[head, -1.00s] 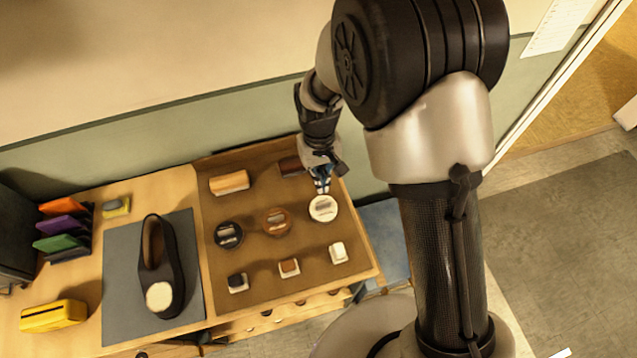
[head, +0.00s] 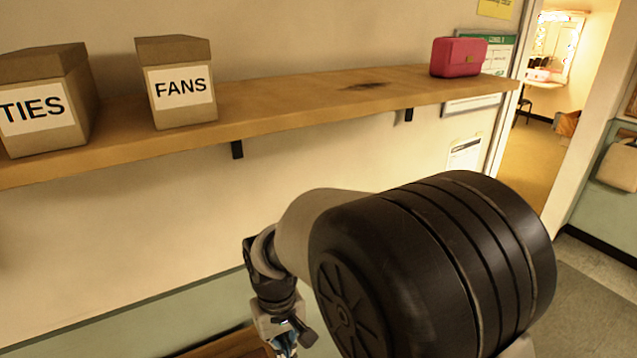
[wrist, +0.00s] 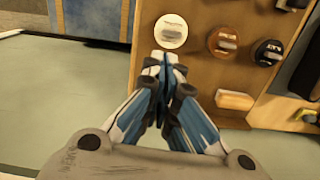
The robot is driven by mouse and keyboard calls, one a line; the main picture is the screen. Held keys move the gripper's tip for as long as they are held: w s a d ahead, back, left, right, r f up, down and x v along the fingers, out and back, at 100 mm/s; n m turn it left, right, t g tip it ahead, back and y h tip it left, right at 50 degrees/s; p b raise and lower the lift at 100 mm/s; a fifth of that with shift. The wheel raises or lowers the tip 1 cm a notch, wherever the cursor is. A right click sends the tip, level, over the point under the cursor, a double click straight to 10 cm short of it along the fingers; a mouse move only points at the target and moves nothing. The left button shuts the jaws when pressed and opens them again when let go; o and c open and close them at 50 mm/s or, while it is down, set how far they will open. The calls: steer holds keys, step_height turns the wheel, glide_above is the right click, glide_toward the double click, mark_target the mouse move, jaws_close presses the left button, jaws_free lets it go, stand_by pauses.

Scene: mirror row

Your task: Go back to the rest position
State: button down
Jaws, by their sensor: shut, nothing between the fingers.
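My gripper (wrist: 165,65) is shut and empty in the wrist view, its fingertips together over the wooden tray (wrist: 150,38). The white round tin (wrist: 171,31) lies just beyond the fingertips in that view, apart from them as far as I can tell. In the head view my arm crosses the lower middle, and only the upper part of my gripper (head: 287,345) shows at the bottom edge; its fingertips are cut off there.
The wrist view shows a brown tin (wrist: 222,42), a dark tin (wrist: 268,52) and a tan brush (wrist: 235,100). In the head view a wall shelf (head: 290,105) holds a TIES box (head: 45,100), a FANS box (head: 178,85) and a pink bag (head: 459,57). A doorway opens at the right.

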steer(key=s+d+r+m+t+b, duration=0.25)
steer(key=s+d+r, duration=0.25)
steer(key=d, duration=0.3)
steer(key=s+d+r+m+t+b, duration=0.1)
steer(key=s+d+r+b, duration=0.25)
steer(key=d, duration=0.55)
steer(key=s+d+m+t+b, duration=0.1)
steer(key=s+d, duration=0.3)
steer(key=s, duration=0.4)
steer(key=shift+d+f+m, duration=0.3)
steer(key=shift+m, duration=0.25)
steer(key=shift+t, duration=0.25)
